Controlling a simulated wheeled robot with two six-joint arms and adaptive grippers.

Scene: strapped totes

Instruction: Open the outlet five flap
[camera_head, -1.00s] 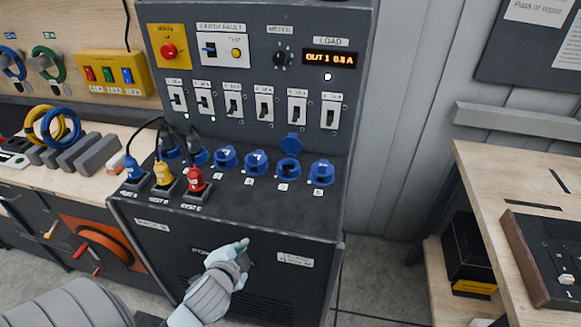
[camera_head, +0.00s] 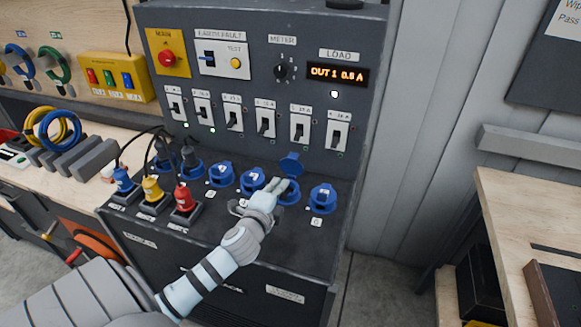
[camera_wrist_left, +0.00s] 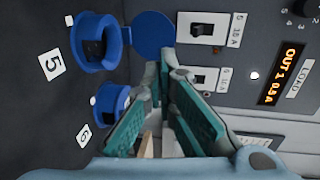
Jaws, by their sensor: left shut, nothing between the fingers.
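The outlet five socket (camera_head: 289,192) is a blue round one on the sloping panel of the dark cabinet, fifth in its row. Its round blue flap (camera_head: 291,164) stands raised at the back of the socket. In the left wrist view the number 5 label is beside the socket (camera_wrist_left: 90,42), whose opening is uncovered, and the flap (camera_wrist_left: 153,35) is swung back. My left gripper (camera_head: 282,184) is shut and empty, close over the socket's near left side. Its fingertips (camera_wrist_left: 160,68) overlap the flap's edge in the wrist view; whether they touch cannot be told. My right gripper is out of view.
Outlet four (camera_head: 252,181) is to the left. Breaker switches (camera_head: 300,128) line the upright panel behind.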

